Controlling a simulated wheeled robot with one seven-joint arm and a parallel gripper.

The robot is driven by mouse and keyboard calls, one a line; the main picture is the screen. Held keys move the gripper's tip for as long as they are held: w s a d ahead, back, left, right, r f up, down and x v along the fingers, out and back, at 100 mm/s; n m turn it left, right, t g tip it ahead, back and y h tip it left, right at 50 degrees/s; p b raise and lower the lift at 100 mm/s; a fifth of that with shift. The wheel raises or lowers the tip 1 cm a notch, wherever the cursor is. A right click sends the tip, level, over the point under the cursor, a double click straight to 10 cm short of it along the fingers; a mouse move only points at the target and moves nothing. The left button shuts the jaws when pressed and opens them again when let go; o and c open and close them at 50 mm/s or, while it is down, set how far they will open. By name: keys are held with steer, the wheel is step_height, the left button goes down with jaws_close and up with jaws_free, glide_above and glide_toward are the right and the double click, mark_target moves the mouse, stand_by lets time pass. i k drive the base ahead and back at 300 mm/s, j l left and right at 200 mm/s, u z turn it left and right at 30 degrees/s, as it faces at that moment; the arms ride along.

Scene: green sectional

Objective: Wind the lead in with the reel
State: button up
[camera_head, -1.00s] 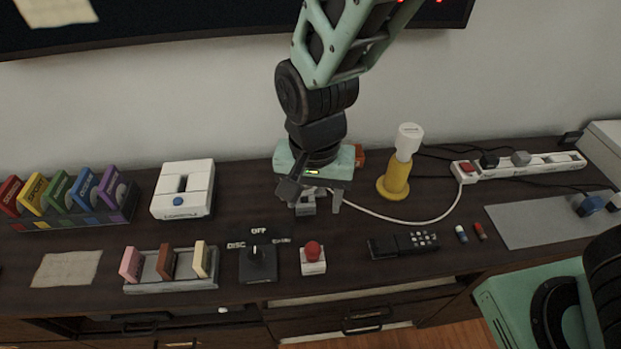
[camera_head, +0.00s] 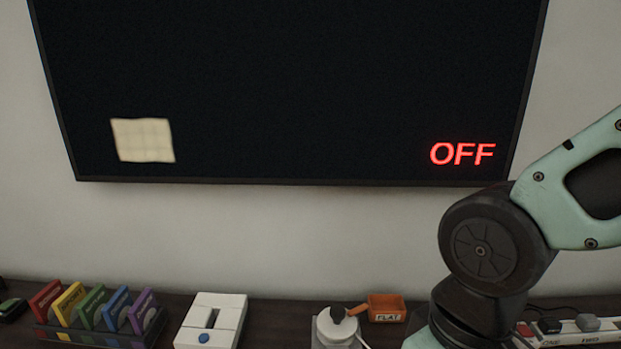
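A white round device with a black knob on top, which looks like the reel (camera_head: 336,328), stands at the bottom edge, left of my arm. Its lower part is cut off by the frame. A short piece of white lead (camera_head: 364,342) shows at its right side; the rest of the lead is out of frame or hidden. My arm comes in from the right and reaches down to the right of the reel. My gripper's fingers are below the frame, so their state does not show.
A white box with a blue button (camera_head: 212,321) and a rack of coloured cases (camera_head: 95,312) stand left. A power strip (camera_head: 590,330) is at the right. A dark screen reading OFF (camera_head: 300,95) hangs above.

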mark_target(336, 325)
steer(key=j+u, duration=0.5)
steer(key=i+j+u, duration=0.15)
steer(key=u, duration=0.35)
steer(key=i+j, duration=0.05)
steer(key=j, duration=0.05)
